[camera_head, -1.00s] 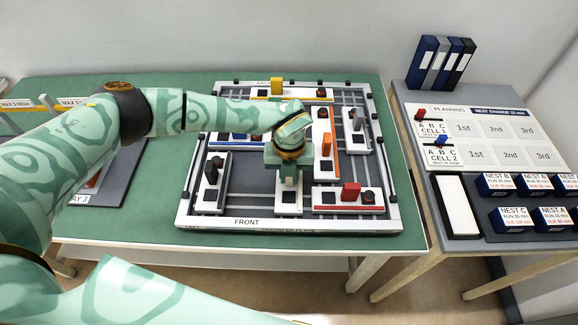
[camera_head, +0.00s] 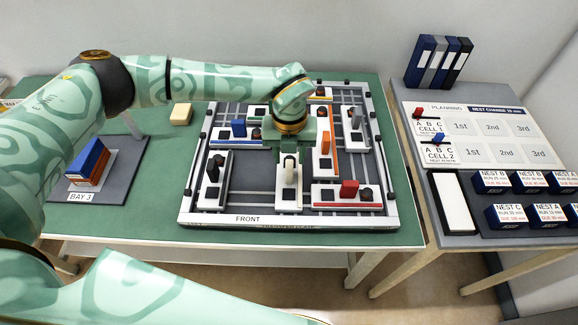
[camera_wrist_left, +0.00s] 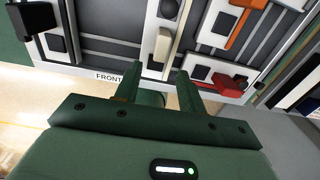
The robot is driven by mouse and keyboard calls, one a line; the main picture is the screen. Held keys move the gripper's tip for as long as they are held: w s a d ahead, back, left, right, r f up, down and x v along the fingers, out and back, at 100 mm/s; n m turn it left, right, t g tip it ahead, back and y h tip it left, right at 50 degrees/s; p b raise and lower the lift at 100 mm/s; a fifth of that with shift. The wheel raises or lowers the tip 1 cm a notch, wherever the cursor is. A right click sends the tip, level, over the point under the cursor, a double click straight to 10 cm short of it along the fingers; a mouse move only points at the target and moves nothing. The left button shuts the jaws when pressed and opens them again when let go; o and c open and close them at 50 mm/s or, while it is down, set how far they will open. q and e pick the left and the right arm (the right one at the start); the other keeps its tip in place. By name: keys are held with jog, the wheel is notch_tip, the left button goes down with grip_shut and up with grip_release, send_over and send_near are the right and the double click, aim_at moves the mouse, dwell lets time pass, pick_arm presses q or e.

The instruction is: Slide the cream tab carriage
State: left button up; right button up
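The cream tab carriage (camera_head: 289,199) is a white plate at the front middle of the framed board, with an upright cream tab (camera_head: 290,166) and a dark square. In the left wrist view its cream tab (camera_wrist_left: 163,43) stands beyond the fingertips, apart from them. My left gripper (camera_head: 290,150) is above and behind the tab in the head view, hiding the carriage's rear part. In the left wrist view the two fingers of my left gripper (camera_wrist_left: 158,76) are spread with nothing between them. My right gripper is not in view.
The red-tab carriage (camera_head: 347,196) lies to the right, the orange-tab carriage (camera_head: 325,150) behind it, and the black-tab carriage (camera_head: 211,180) to the left. Bare board (camera_head: 251,170) lies between the black-tab and cream carriages. The board frame (camera_head: 300,221) edges the front.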

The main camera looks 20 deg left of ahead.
pick_arm(q)
notch_tip(320, 180, up, 8)
dwell(0.6)
